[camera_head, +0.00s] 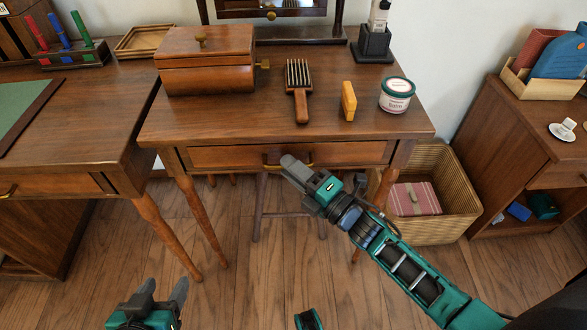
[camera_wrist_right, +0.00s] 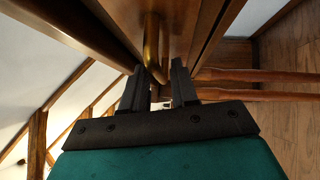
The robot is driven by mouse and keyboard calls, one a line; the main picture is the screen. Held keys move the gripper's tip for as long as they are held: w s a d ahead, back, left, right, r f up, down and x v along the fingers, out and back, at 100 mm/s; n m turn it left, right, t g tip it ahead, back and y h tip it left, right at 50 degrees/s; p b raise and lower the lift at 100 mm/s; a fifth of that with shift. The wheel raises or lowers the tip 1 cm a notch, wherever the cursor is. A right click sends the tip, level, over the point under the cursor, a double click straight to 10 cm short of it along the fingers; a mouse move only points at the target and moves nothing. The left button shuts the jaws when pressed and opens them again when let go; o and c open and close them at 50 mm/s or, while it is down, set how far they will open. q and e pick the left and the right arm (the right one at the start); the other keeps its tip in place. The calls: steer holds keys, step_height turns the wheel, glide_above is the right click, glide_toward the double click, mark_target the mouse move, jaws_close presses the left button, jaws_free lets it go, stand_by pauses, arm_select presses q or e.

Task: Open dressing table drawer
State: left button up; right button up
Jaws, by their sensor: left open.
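The dressing table (camera_head: 232,118) stands in the middle of the head view. Its drawer (camera_head: 230,156) looks shut, its front flush with the frame. A brass handle (camera_head: 272,163) is on the middle of the drawer front, partly hidden by my right gripper. My right gripper (camera_head: 287,163) is at the handle. In the right wrist view, the brass handle (camera_wrist_right: 152,45) reaches between the two fingers of my right gripper (camera_wrist_right: 158,75), which stand apart with a gap beside the handle. My left gripper (camera_head: 165,287) is open and empty, low at the bottom left, away from the table.
On the table stand a wooden box (camera_head: 207,75), a brush (camera_head: 299,95), a yellow block (camera_head: 348,101) and a tub (camera_head: 397,95). A wicker basket (camera_head: 450,180) is right of the table legs. A desk (camera_head: 90,120) is left. Floor in front is clear.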

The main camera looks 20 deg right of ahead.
arm_select(q)
steer(key=shift+w+r, duration=0.1)
arm_select(e)
jaws_close()
steer(key=shift+s, duration=0.1)
stand_by(0.3)
